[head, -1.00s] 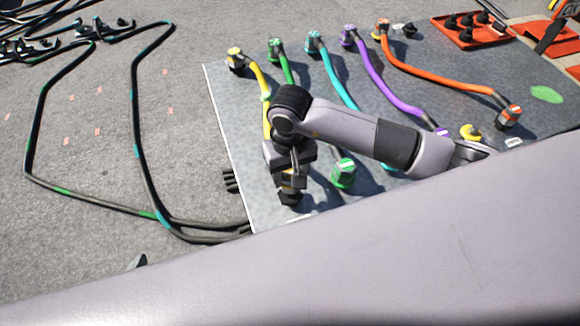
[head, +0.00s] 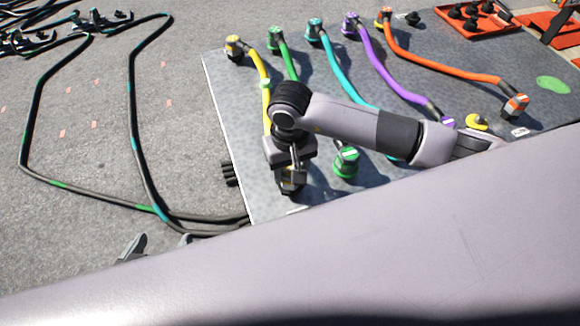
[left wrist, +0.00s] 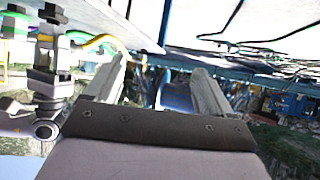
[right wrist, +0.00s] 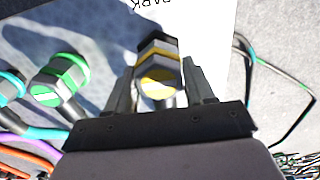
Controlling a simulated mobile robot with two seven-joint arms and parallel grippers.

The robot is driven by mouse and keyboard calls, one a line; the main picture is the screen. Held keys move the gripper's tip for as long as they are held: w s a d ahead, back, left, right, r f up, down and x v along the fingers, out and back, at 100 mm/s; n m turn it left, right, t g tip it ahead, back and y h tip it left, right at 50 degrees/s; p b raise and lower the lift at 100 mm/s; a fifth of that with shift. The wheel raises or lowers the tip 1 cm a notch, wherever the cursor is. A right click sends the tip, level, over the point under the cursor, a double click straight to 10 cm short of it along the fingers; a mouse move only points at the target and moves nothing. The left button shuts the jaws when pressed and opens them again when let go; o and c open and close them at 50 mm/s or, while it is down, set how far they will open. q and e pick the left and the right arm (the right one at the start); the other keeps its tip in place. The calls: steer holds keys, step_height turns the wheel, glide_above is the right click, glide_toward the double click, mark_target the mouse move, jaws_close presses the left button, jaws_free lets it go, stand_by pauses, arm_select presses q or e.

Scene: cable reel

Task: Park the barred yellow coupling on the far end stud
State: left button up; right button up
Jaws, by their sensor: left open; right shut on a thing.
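The near coupling of the yellow cable (head: 253,62) is between the fingers of my right gripper (right wrist: 160,92). In the right wrist view this yellow coupling (right wrist: 159,76) has a yellow face and band, and a dark hex part beyond. My right gripper (head: 291,178) is shut on it near the board's front left corner. A white plate lettered PARK (right wrist: 185,12) lies just beyond it. I cannot make out an end stud, or tell whether the coupling touches one. My left gripper (left wrist: 165,90) is open and empty. Its fingertips show at the bottom left of the head view (head: 160,246).
The grey board (head: 225,110) carries green (head: 345,162), purple (head: 447,123) and orange (head: 515,106) couplings on cables. The green one stands close right of my right gripper. A red tray (head: 452,16) stands at the back right. A dark cable loop (head: 136,140) lies on the floor left.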

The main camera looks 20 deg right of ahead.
arm_select(q)
steer(key=shift+a+f, duration=0.1)
steer(key=shift+f, duration=0.1)
steer(key=shift+b, duration=0.75)
arm_select(e)
steer(key=shift+f, duration=0.45)
steer(key=o, duration=1.2)
steer(key=shift+o, duration=0.2)
steer(key=shift+r, duration=0.25)
step_height(320, 180, up, 6)
steer(key=shift+f+p, duration=0.1)
steer(key=shift+p, duration=0.75)
steer(key=shift+r, duration=0.45)
arm_select(q)
steer(key=shift+s+r, duration=0.15)
